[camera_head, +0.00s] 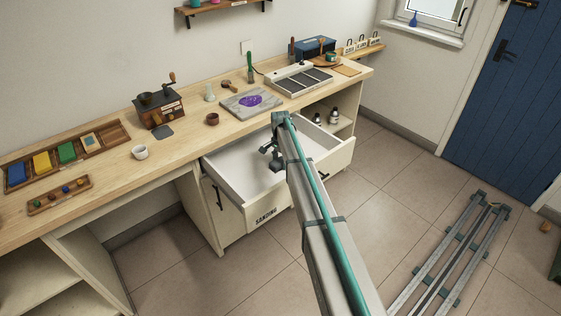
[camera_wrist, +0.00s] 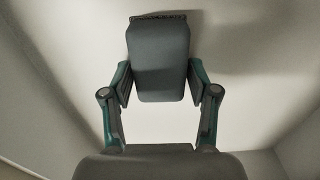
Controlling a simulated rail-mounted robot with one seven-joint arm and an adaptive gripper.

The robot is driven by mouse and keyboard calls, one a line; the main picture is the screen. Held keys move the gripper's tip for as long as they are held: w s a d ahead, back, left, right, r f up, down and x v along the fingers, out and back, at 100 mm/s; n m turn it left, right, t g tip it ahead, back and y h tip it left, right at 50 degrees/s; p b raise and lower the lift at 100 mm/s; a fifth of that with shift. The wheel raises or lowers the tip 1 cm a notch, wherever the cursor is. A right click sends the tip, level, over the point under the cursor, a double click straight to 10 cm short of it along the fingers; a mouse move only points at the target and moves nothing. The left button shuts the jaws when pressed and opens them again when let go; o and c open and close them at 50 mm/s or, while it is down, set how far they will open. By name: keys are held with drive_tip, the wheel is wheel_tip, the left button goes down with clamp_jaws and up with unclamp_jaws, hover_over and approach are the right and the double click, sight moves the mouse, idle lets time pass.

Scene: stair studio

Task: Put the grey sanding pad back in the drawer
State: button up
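The open drawer (camera_head: 226,165), labelled SANDING, is pulled out from under the workbench and looks empty apart from my gripper. My gripper (camera_head: 270,160) is inside the drawer's outline, near its right part. In the wrist view my gripper (camera_wrist: 159,88) has a finger pad against each side of the grey sanding pad (camera_wrist: 159,62), a rounded dark grey block. The pale drawer floor and walls surround it, with a shadow beside the pad. I cannot tell whether the pad touches the floor. In the head view my arm and gripper hide the pad.
The drawer's front panel (camera_head: 330,162) and side walls rise around my gripper.

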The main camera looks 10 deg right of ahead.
sight(280, 160)
drive_tip(key=shift+o, duration=0.8)
drive_tip(key=shift+r, duration=0.15)
wheel_tip(280, 160, up, 12)
drive_tip(key=b, duration=0.3)
